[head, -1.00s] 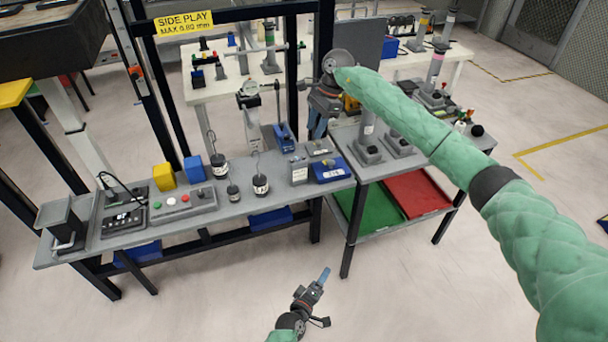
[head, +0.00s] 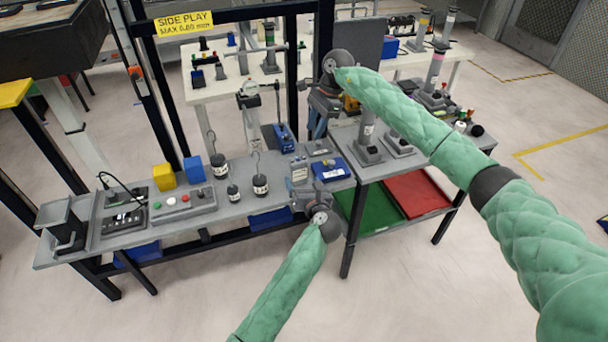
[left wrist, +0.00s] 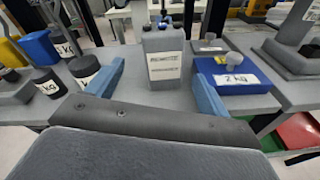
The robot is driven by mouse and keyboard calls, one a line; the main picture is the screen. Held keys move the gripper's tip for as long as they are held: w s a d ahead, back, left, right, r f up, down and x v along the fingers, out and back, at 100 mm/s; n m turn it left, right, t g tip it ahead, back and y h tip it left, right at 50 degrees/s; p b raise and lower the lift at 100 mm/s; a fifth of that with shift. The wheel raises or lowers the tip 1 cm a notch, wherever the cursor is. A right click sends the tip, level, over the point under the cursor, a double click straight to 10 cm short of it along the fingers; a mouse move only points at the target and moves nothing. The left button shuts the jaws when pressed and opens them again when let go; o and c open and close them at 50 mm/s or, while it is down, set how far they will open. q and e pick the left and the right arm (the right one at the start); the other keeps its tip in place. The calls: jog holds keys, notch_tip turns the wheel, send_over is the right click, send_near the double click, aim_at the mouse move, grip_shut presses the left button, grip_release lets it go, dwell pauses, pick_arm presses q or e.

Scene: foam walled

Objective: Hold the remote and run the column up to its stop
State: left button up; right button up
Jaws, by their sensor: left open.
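A small upright grey box with a white label, seemingly the remote (head: 299,172), stands on the grey bench. In the left wrist view the remote (left wrist: 165,58) shows dark knobs on top and stands ahead between my fingers. My left gripper (head: 304,192) is open at the bench's front edge. Its blue fingers (left wrist: 157,88) are on either side of the remote's near side, with gaps to both. My right gripper (head: 318,128) hangs over the back of the bench, fingers downward; their gap is unclear. I cannot tell which upright is the column.
A black frame (head: 323,60) rises behind. A side table (head: 420,162) adjoins at right.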

aim_at(300, 170)
pick_arm(q)
jog(key=w+n, duration=0.1)
jog(key=r+n+g, duration=0.1)
jog(key=shift+w+a+n+g, duration=0.1)
jog(key=shift+w+n+g, duration=0.2)
jog(key=shift+w, duration=0.1)
jog(key=shift+w+r+n+g, duration=0.25)
jog(key=shift+w+n+g, duration=0.15)
jog(key=shift+n+g, duration=0.3)
jog(key=shift+x, duration=3.85)
jog(key=shift+c, duration=0.4)
jog(key=c, duration=1.1)
jog(key=shift+o, duration=0.2)
pick_arm(e)
grip_shut()
